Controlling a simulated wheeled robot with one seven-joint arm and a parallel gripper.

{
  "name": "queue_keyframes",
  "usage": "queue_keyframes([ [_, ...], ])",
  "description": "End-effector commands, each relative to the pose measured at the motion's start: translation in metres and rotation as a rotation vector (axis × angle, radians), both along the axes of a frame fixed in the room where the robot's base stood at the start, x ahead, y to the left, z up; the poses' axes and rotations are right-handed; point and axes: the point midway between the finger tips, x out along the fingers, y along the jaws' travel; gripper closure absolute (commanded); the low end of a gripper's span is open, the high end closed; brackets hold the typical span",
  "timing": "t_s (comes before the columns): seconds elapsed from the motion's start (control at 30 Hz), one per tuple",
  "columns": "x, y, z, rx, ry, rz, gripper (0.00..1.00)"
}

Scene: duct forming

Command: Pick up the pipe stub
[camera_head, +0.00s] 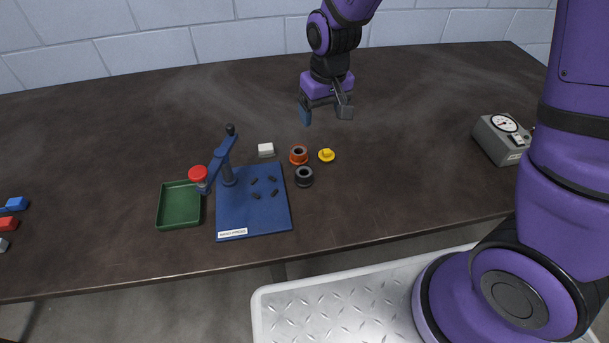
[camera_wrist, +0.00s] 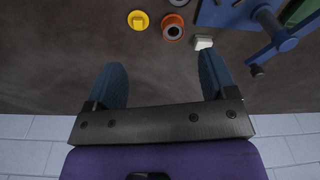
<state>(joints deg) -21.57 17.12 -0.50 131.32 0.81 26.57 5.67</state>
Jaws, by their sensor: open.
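Two short hollow round pieces stand upright on the dark table. One is orange with a dark bore (camera_head: 298,154), also in the wrist view (camera_wrist: 173,27). The other is dark grey (camera_head: 304,176), just in front of it, cut by the top edge of the wrist view (camera_wrist: 178,3). Either could be the pipe stub; I cannot tell which. My gripper (camera_head: 325,112) is open and empty, behind both pieces and above the table. In the wrist view its blue fingers (camera_wrist: 163,62) are spread wide, with bare table between them.
A yellow knobbed disc (camera_head: 326,155) lies right of the orange piece, a white block (camera_head: 265,150) to its left. A blue fixture board (camera_head: 252,216) carries a raised blue lever (camera_head: 220,155). A green tray (camera_head: 162,207) is at left. A dial gauge box (camera_head: 500,142) stands far right.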

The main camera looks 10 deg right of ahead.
Motion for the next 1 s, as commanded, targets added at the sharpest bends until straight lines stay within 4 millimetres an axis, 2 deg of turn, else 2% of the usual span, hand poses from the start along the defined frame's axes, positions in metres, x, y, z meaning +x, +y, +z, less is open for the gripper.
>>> queue_keyframes([
  [0.03,0.001,0.009,-0.02,-0.009,0.022,0.014,0.22],
  [0.1,0.002,0.019,-0.042,-0.017,0.039,0.027,0.22],
  [0.3,0.002,0.037,-0.086,-0.033,0.071,0.054,0.22],
  [0.57,0.001,0.042,-0.113,-0.038,0.082,0.061,0.22],
  [0.8,0.001,0.042,-0.145,-0.038,0.081,0.061,0.22],
  [1.0,0.001,0.042,-0.156,-0.038,0.079,0.061,0.22],
])
